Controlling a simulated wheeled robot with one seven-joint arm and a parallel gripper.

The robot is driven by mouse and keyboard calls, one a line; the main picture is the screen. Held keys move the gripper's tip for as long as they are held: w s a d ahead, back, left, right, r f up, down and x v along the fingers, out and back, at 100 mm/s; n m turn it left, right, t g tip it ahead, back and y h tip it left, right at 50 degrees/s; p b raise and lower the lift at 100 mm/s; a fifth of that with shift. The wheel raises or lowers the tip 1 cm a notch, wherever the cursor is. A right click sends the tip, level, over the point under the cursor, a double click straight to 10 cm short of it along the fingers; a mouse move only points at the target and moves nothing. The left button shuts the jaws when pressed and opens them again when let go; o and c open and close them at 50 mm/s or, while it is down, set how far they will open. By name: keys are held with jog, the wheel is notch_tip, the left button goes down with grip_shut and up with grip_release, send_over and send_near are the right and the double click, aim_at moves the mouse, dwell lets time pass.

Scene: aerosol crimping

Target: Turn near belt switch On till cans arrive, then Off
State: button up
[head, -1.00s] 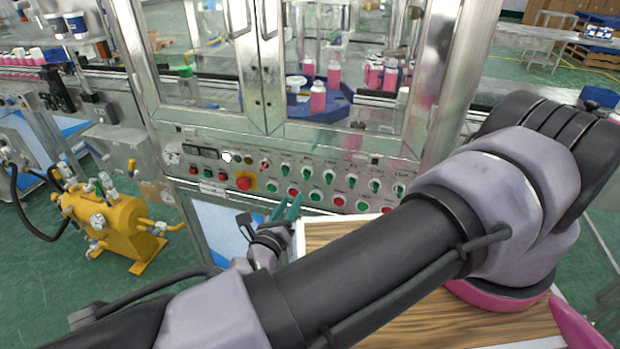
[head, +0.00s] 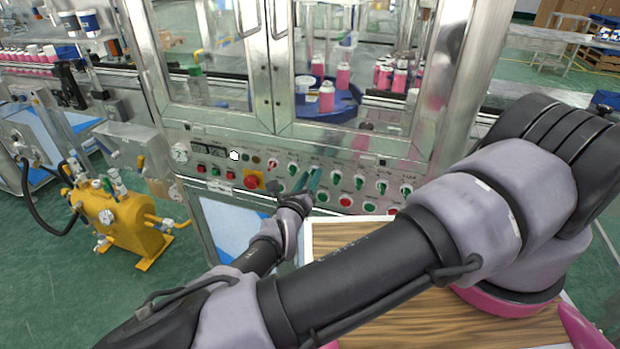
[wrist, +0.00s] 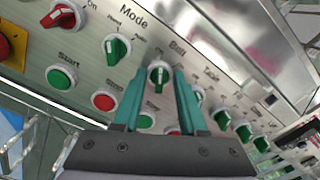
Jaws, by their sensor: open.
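The belt switch (wrist: 160,77), a round green knob with a pale rim, sits below the "Belt" label on the control panel in the wrist view. Its handle looks roughly upright, but I cannot tell its set position. My gripper (wrist: 161,72) is open, its teal fingers on either side of this knob; contact cannot be told. In the head view my gripper (head: 306,180) is at the panel's upper knob row and partly hides it. Pink cans (head: 326,97) with pale tops stand at the blue wheel inside the machine. More pink cans (head: 28,57) line the belt at far left.
A "Mode" knob (wrist: 116,48), a red knob (wrist: 64,17) and push buttons (wrist: 104,101) lie close to my fingers. A red emergency button (head: 251,182) is left of my gripper. A yellow pump (head: 125,222) stands at left. A wood-topped table (head: 345,235) lies under my arm.

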grip_shut()
